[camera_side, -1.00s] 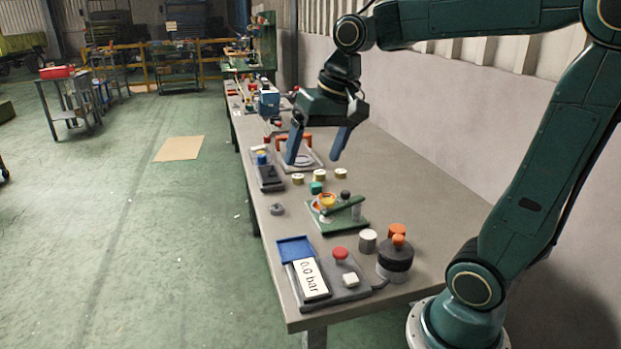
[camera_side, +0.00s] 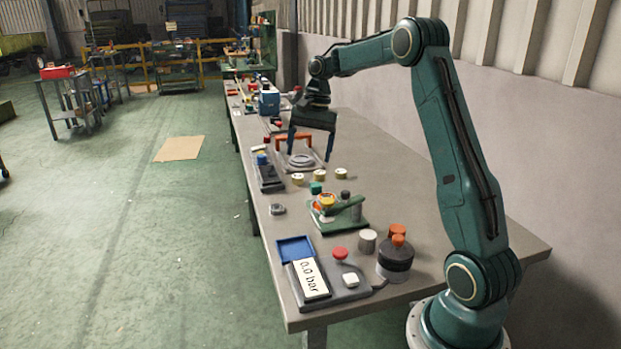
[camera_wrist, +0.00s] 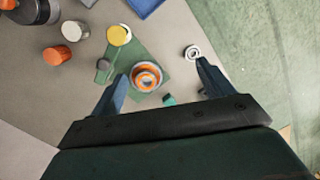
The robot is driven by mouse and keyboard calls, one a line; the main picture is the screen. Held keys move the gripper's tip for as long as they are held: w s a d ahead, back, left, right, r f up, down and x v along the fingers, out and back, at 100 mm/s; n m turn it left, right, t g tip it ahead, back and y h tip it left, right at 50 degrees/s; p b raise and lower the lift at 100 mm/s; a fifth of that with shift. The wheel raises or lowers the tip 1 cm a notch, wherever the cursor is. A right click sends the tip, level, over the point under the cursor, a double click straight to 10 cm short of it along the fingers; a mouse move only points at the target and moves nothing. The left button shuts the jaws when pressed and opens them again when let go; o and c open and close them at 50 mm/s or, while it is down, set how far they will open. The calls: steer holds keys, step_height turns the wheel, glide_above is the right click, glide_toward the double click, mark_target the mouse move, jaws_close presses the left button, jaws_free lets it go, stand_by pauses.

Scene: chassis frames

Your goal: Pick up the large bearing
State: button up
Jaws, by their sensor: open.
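I cannot tell for sure which ring is the large bearing. A flat grey ring (camera_side: 301,160) lies on a pale plate beyond the green fixture. A smaller grey ring (camera_side: 277,209) lies alone near the table's left edge; it also shows in the wrist view (camera_wrist: 192,52). An orange and grey ringed part (camera_side: 327,200) sits on the green fixture (camera_side: 334,220); it also shows in the wrist view (camera_wrist: 146,76). My gripper (camera_side: 309,156) is open and empty, fingers pointing down, apparently above the plate with the flat ring. Its fingers also show in the wrist view (camera_wrist: 161,71).
An orange handle-shaped part (camera_side: 294,138) stands beside the flat ring. Several yellowish cylinders (camera_side: 319,174) and a teal block (camera_side: 316,187) lie nearer. The table's right side is clear.

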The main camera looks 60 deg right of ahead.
mark_target(330, 194)
steer(key=d+f+m, duration=0.1)
steer(key=d+f, duration=0.2)
steer(key=s+d+f+m, duration=0.1)
steer(key=d+f, duration=0.2)
steer(key=d, duration=0.1)
steer(key=d+f+m+y, duration=0.1)
steer(key=d+f, duration=0.3)
steer(key=shift+s+m+g, duration=0.2)
steer(key=shift+m+g, duration=0.2)
steer(key=shift+x, duration=0.8)
steer(key=shift+f, duration=0.1)
steer(key=shift+x, duration=2.85)
steer(key=c, duration=1.3)
steer(key=shift+r, duration=5.1)
